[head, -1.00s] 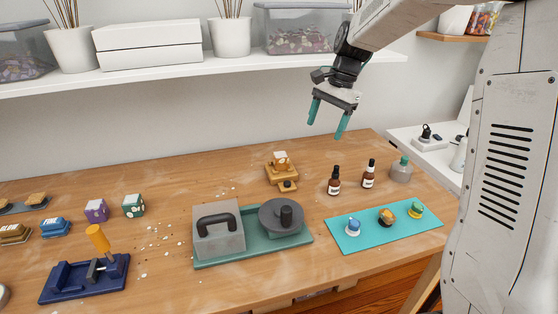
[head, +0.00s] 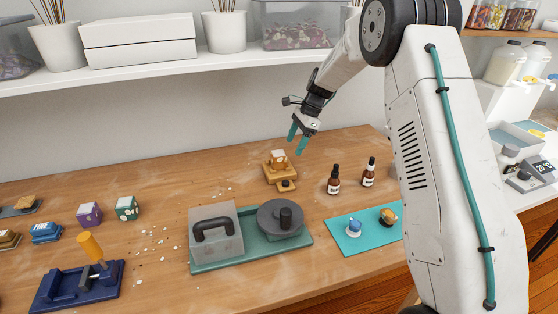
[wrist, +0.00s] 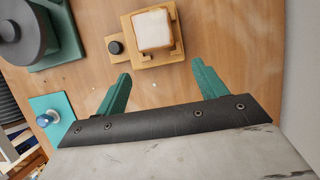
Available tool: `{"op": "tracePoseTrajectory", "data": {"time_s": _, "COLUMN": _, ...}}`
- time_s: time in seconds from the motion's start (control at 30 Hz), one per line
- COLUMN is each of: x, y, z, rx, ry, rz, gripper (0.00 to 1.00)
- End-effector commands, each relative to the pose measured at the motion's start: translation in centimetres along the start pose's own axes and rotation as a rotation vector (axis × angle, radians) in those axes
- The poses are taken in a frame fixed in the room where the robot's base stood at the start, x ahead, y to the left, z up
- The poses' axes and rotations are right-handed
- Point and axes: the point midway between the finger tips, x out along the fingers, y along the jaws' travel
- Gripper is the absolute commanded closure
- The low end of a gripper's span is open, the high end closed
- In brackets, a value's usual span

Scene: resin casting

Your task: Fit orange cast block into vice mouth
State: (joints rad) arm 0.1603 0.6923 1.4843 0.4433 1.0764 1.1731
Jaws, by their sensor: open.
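The orange cast block (head: 278,156) has a pale top and sits on a yellow-brown wooden stand (head: 270,175) with a small dark knob. In the wrist view the block (wrist: 153,30) shows from above, between low walls of the stand (wrist: 128,28). My gripper (head: 295,146) is open and empty, above and a little right of the block in the head view. In the wrist view its teal fingers (wrist: 161,70) are apart, and the block lies beyond the tips.
A green tray (head: 260,252) with a clear-sided box (head: 215,230) and a round grey pot (head: 282,216) lies mid-table. A purple block (head: 89,214) and a green block (head: 127,208) stand left. Two dark bottles (head: 333,180) and a teal mat (head: 370,238) lie right. A shelf (head: 180,75) hangs above.

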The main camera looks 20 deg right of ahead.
Motion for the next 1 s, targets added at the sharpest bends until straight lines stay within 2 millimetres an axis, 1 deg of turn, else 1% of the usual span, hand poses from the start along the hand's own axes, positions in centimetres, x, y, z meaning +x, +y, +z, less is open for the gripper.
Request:
{"op": "tracePoseTrajectory", "data": {"time_s": 0.03, "x": 0.5, "y": 0.0, "z": 1.1, "rx": -0.004, "ry": 0.0, "rz": 0.001, "gripper": 0.29}}
{"op": "tracePoseTrajectory", "data": {"time_s": 0.1, "x": 0.9, "y": 0.0, "z": 2.2, "rx": -0.002, "ry": 0.0, "rz": 0.0, "gripper": 0.29}}
{"op": "tracePoseTrajectory", "data": {"time_s": 0.2, "x": 1.4, "y": 0.0, "z": 3.4, "rx": -0.002, "ry": 0.0, "rz": 0.0, "gripper": 0.29}}
{"op": "tracePoseTrajectory", "data": {"time_s": 0.3, "x": 1.6, "y": 0.0, "z": 3.9, "rx": 0.0, "ry": 0.0, "rz": -0.001, "gripper": 0.29}}
{"op": "tracePoseTrajectory", "data": {"time_s": 0.47, "x": 2.3, "y": 0.0, "z": 3.9, "rx": 0.002, "ry": 0.0, "rz": -0.001, "gripper": 0.29}}
{"op": "tracePoseTrajectory", "data": {"time_s": 0.57, "x": 3.6, "y": 0.1, "z": 3.9, "rx": 0.002, "ry": 0.0, "rz": 0.002, "gripper": 0.29}}
{"op": "tracePoseTrajectory", "data": {"time_s": 0.7, "x": 5.7, "y": 0.1, "z": 3.9, "rx": 0.003, "ry": 0.0, "rz": 0.002, "gripper": 0.29}}
{"op": "tracePoseTrajectory", "data": {"time_s": 0.77, "x": 6.3, "y": 0.1, "z": 3.8, "rx": 0.003, "ry": 0.0, "rz": 0.0, "gripper": 0.29}}
{"op": "tracePoseTrajectory", "data": {"time_s": 1.0, "x": 6.6, "y": 0.0, "z": 3.8, "rx": 0.003, "ry": 0.0, "rz": -0.002, "gripper": 0.29}}
